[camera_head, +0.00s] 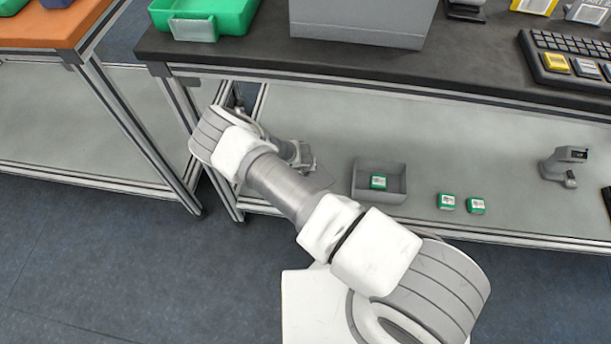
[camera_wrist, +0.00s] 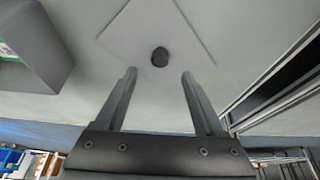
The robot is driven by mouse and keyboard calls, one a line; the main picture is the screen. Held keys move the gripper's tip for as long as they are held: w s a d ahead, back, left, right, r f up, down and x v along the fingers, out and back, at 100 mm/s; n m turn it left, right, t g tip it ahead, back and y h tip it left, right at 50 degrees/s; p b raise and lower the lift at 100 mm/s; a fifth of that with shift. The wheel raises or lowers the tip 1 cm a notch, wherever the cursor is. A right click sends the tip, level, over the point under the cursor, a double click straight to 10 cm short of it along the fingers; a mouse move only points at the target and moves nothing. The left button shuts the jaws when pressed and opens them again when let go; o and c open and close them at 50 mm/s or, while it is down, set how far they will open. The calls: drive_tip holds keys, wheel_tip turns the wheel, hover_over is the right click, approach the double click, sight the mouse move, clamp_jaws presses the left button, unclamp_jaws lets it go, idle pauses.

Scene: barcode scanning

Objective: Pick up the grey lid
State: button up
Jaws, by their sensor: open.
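The grey lid (camera_wrist: 185,35) is a flat square plate with a dark round knob (camera_wrist: 160,57) in its middle. It lies on the lower shelf, and in the head view part of it (camera_head: 320,180) shows beside my gripper (camera_head: 303,160). In the wrist view my gripper (camera_wrist: 159,75) is open. Its two fingers point at the lid, with the knob just beyond the fingertips and roughly centred between them. Nothing is held. My arm hides part of the lid in the head view.
A grey open bin (camera_head: 380,196) with a green box (camera_head: 378,182) inside stands right of the lid. Two more green boxes (camera_head: 447,202) (camera_head: 476,206) and a scanner (camera_head: 566,165) are farther right on the shelf (camera_head: 500,150). The black tabletop (camera_head: 465,60) extends above the shelf.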

drive_tip(key=shift+b+x, duration=1.55)
drive_tip(key=shift+x, duration=1.95)
drive_tip(key=shift+w, duration=0.15)
drive_tip(key=shift+r, duration=0.1)
clamp_jaws()
